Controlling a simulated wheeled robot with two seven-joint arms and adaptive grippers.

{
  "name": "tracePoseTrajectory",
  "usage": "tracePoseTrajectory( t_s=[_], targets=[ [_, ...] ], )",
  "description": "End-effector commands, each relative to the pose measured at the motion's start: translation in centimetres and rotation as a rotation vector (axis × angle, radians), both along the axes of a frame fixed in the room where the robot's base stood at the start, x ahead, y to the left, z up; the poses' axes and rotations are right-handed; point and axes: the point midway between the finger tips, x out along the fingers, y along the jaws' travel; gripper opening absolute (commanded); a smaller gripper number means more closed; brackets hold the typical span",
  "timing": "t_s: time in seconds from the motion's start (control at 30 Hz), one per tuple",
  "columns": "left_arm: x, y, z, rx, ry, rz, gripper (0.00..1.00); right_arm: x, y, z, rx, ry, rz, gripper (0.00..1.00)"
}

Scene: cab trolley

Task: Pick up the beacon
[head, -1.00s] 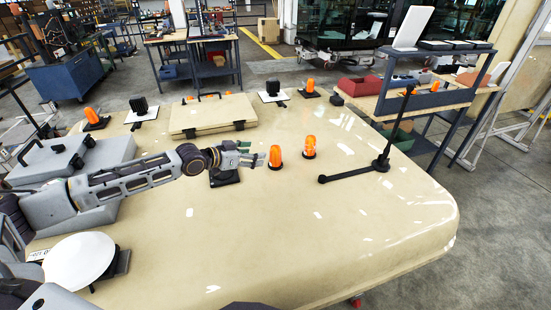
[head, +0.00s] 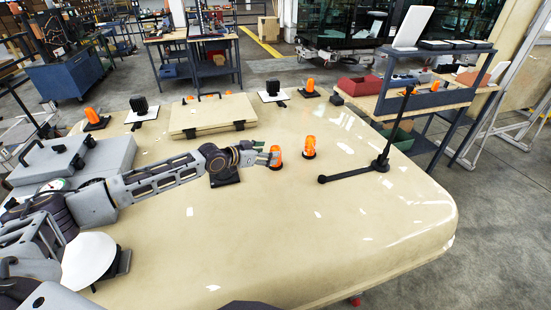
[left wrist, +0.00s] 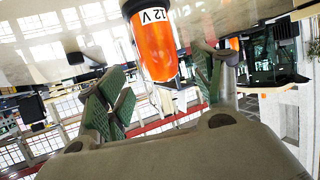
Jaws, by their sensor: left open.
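An orange beacon (head: 275,160) stands upright on the cream cab roof (head: 330,220). My left gripper (head: 269,155) is at its left side, with the fingers reaching it. In the left wrist view the beacon (left wrist: 155,45) shows a "12 V" label and appears upside down. It lies between the two spread green-padded fingers of my open left gripper (left wrist: 158,88); I cannot tell whether they touch it. A second orange beacon (head: 309,147) stands just to the right, and shows partly behind a finger in the left wrist view (left wrist: 234,44). My right gripper is not in view.
A black stalk with a long foot (head: 350,173) stands right of the beacons. A roof hatch (head: 212,115) lies behind them. More orange beacons stand at the back (head: 309,87) and back left (head: 92,116). A white dome (head: 88,258) is at front left. The front roof is clear.

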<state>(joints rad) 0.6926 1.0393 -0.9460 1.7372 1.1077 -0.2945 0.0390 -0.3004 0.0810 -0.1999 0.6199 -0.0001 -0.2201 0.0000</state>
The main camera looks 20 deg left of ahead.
Motion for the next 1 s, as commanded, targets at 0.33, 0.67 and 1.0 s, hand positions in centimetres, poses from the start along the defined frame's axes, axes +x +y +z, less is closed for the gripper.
tracePoseTrajectory(
  t_s=[0.33,0.67,1.0],
  targets=[
    [0.1,-0.1,-0.1,0.0,0.0,-0.001,0.67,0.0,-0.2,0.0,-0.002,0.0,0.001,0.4],
    [0.9,-0.6,-0.4,-0.001,0.002,-0.001,0.67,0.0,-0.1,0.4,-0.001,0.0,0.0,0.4],
    [3.1,-1.9,-1.4,-0.002,0.0,-0.001,0.67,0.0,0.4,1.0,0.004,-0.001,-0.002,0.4]
  ],
)
